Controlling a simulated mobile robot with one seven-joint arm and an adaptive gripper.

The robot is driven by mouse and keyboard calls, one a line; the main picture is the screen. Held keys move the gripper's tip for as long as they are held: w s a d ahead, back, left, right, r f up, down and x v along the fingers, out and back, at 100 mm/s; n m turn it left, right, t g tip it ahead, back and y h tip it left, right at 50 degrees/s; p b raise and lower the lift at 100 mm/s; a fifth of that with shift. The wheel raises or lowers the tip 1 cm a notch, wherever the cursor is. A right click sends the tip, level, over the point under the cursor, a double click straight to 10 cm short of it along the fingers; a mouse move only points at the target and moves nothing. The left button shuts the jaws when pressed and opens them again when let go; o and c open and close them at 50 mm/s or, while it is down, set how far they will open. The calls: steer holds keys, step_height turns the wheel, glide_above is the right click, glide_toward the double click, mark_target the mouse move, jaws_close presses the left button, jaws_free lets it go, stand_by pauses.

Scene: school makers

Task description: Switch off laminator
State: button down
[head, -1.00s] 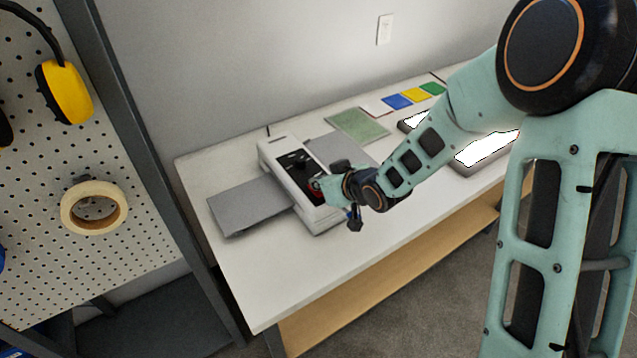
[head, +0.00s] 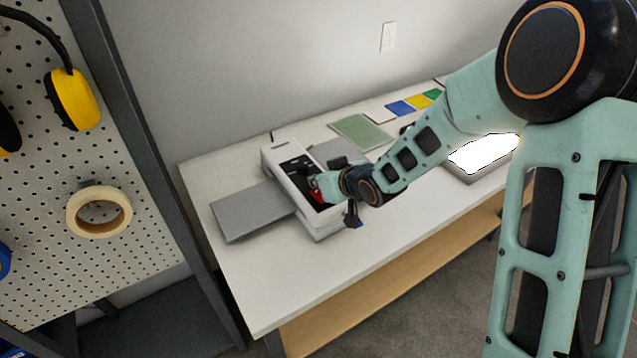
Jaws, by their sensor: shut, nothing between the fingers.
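The laminator (head: 279,158) is a white machine with a black top panel, standing on the white table. A grey tray (head: 254,209) sticks out on its left side and another grey sheet shows on its right. A red part (head: 318,196) shows on the black panel beside my gripper; whether it is a switch is hard to tell. My gripper (head: 312,184) is over the panel, shut and empty. Its fingertips are small and dark against the panel, so I cannot tell whether they touch it.
The white table (head: 262,296) has free room in front of the laminator. A green mat (head: 361,132), coloured cards (head: 400,107) and a bright light panel (head: 482,154) lie to the right. A pegboard with a tape roll (head: 98,212) and yellow earmuffs (head: 75,99) stands at left.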

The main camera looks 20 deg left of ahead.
mark_target(316, 192)
step_height(316, 192, up, 4)
steer(key=shift+w+f+p, duration=0.1)
steer(key=shift+f+p, duration=0.05)
steer(key=shift+p, duration=0.7)
steer(key=r+p+v, duration=0.1)
steer(key=p+v, duration=0.1)
steer(key=v, duration=0.7)
steer(key=shift+w+a+r, duration=0.15)
steer(key=shift+w+a, duration=0.15)
steer(key=shift+a, duration=0.05)
